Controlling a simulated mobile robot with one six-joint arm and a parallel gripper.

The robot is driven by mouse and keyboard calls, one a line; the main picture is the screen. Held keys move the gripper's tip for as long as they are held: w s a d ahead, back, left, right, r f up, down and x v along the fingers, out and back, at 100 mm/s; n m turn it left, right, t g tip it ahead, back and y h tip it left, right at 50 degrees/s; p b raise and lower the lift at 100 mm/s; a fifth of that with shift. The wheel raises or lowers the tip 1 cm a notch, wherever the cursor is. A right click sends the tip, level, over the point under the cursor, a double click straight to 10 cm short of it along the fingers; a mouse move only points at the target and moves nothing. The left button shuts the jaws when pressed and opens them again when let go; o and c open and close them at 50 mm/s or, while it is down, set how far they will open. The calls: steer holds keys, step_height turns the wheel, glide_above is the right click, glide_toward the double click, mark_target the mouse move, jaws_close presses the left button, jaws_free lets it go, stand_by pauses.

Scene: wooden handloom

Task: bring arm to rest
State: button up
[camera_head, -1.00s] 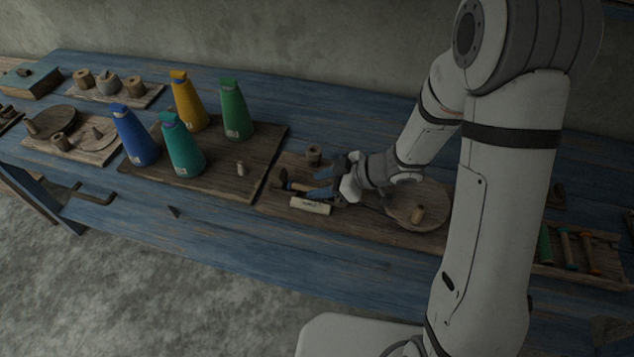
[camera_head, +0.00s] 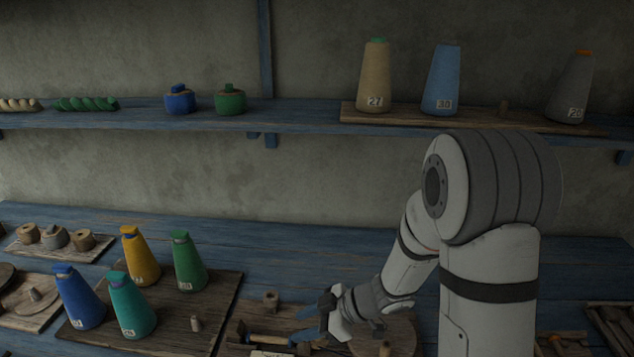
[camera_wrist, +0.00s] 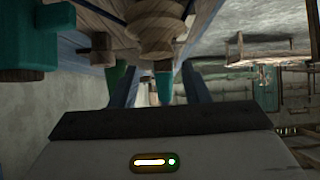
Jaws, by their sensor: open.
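My gripper (camera_head: 312,322) is open and empty in the head view, its blue-grey fingers pointing left above the wooden board on the blue bench. My white arm bends down to it from the right. In the wrist view the two dark fingers (camera_wrist: 149,88) stand apart, with a teal shape (camera_wrist: 163,88) seen beyond them in the gap and a turned wooden piece (camera_wrist: 150,30) in the foreground above. A hammer (camera_head: 262,338) lies on the board just left of my gripper. I cannot tell if the fingers touch anything.
Blue (camera_head: 78,299), teal (camera_head: 131,308), yellow (camera_head: 141,258) and green (camera_head: 187,262) cones stand on a board to the left. A shelf (camera_head: 210,122) above holds cones 27 (camera_head: 376,78), 30 (camera_head: 443,80) and 29 (camera_head: 570,88). A tray (camera_head: 612,328) lies right. Bench behind the boards is clear.

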steer(key=w+d+r+m+t+h, duration=0.4)
steer(key=d+r+h, duration=0.1)
steer(key=d, duration=0.3)
steer(key=w+d+r+m+t+h, duration=0.3)
steer(key=d+r+m+t+h, duration=0.15)
steer(key=d, duration=0.35)
steer(key=s+d+r+m+g+h, duration=0.35)
steer(key=s+d+m, duration=0.25)
steer(key=s, duration=0.3)
steer(key=s+a+m+g+y, duration=0.2)
steer(key=s+a+g, duration=0.1)
steer(key=s, duration=0.8)
steer(key=shift+a+r, duration=0.35)
steer(key=shift+r, duration=0.05)
steer(key=shift+m, duration=0.25)
